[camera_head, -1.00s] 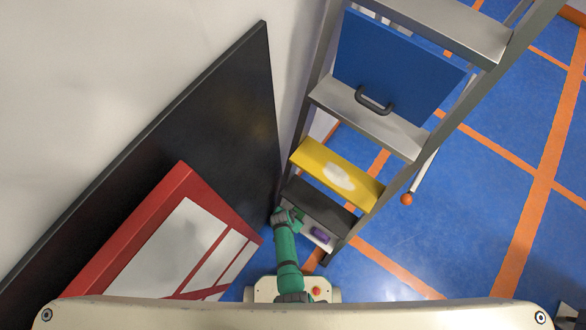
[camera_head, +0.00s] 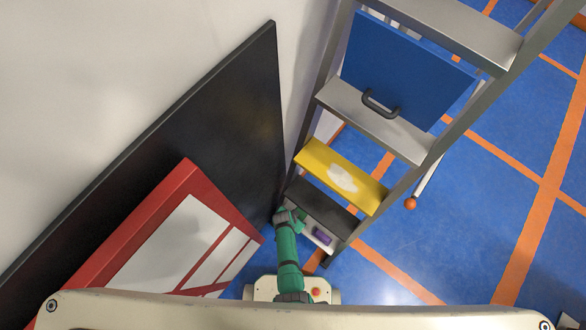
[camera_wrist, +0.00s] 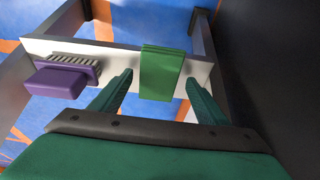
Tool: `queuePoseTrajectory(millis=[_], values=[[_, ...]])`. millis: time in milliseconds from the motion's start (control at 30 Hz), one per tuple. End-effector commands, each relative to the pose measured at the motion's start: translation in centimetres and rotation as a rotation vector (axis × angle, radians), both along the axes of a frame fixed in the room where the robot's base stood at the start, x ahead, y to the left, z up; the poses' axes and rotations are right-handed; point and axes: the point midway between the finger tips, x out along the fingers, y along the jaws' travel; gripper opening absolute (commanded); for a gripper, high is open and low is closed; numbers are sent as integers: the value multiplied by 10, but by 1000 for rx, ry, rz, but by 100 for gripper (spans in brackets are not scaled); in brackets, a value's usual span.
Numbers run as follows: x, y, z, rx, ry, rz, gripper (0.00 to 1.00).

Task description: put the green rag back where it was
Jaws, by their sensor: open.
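The green rag (camera_wrist: 161,72) lies folded over the pale bottom step (camera_wrist: 122,62) in the wrist view, hanging down its near side. My gripper (camera_wrist: 160,85) is open, with one finger on each side of the rag's lower part in the picture; I cannot tell whether either finger touches it. In the head view my gripper (camera_head: 290,216) is beside the low steps of the ladder, and the rag is hard to make out there.
A purple brush (camera_wrist: 62,80) lies left of the rag on the same step; it also shows in the head view (camera_head: 323,237). A black step (camera_head: 322,207) and a yellow step (camera_head: 340,176) are above. Dark and red-framed panels (camera_head: 165,205) lean at left.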

Motion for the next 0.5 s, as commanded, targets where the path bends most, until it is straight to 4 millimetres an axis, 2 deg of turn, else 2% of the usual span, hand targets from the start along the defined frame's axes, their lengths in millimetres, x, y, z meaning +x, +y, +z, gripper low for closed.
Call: queuePoseTrajectory(millis=[167,500], values=[[-4,2,17,0,-2,-1,69],[-15,10,65,0,-2,-1,69]])
